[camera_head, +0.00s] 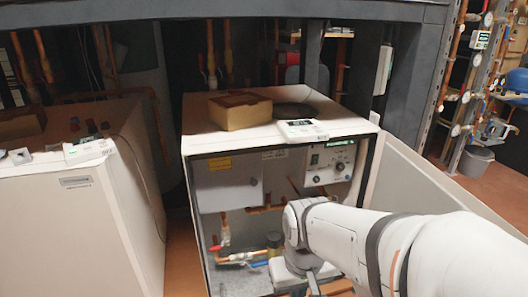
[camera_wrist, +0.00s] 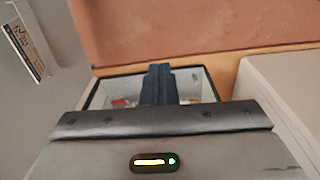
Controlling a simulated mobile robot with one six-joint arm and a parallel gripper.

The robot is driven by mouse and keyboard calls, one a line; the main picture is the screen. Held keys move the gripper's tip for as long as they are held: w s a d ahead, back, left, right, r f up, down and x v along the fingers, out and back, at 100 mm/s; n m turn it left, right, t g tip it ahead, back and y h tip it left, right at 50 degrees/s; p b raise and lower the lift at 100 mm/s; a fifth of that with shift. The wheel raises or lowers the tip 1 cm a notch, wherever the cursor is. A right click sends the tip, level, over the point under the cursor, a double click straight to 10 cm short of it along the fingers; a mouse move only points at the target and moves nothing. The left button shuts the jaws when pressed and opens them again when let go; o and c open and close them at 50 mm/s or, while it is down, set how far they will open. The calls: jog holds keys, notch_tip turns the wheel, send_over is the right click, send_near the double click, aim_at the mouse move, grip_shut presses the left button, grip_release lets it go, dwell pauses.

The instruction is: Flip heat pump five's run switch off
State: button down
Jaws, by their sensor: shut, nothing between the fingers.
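A white heat pump with its front open (camera_head: 188,130) stands in the middle of the head view. Its number is not readable. Inside at upper right is a pale control panel (camera_head: 328,165) with a black dial and small controls; I cannot tell which is the run switch or its position. My gripper (camera_wrist: 158,72) is shut and empty, its dark fingers together in the wrist view. In the head view my arm reaches in from the right, and my gripper is low in front of the open cabinet, below the panel and apart from it. Its fingertips are hard to see there.
A grey box (camera_head: 228,182) fills the cabinet's upper left, above copper pipes with red and blue handles. A cardboard box (camera_head: 240,111) and a white device (camera_head: 303,131) lie on top. Another white unit (camera_head: 70,210) stands left. A pale panel (camera_head: 415,185) leans right.

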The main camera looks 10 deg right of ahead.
aim_at(315, 158)
jog(key=shift+a, duration=0.2)
jog(key=w+d+n+t+h+p, duration=0.1)
jog(key=w+d+n+t+p, duration=0.1)
jog(key=w+d+n+t, duration=0.5)
jog(key=w+d+n+t+h+p, duration=0.1)
jog(key=w+d, duration=0.5)
jog(key=w, duration=0.6)
jog(key=w+d+r+n+t+y+p, duration=0.2)
jog(key=d+r+n+t, duration=0.3)
jog(key=n+t, duration=0.5)
jog(key=shift+w+d+r+n+y+p, duration=0.4)
jog(key=shift+d+y+p, duration=0.15)
jog(key=shift+d, duration=0.35)
jog(key=w, duration=0.4)
jog(key=w+r+b, duration=0.1)
jog(key=w, duration=0.4)
jog(key=w+a+b, duration=0.1)
jog(key=w, duration=0.3)
jog(key=shift+w+r, duration=0.3)
jog(key=shift+w, duration=0.1)
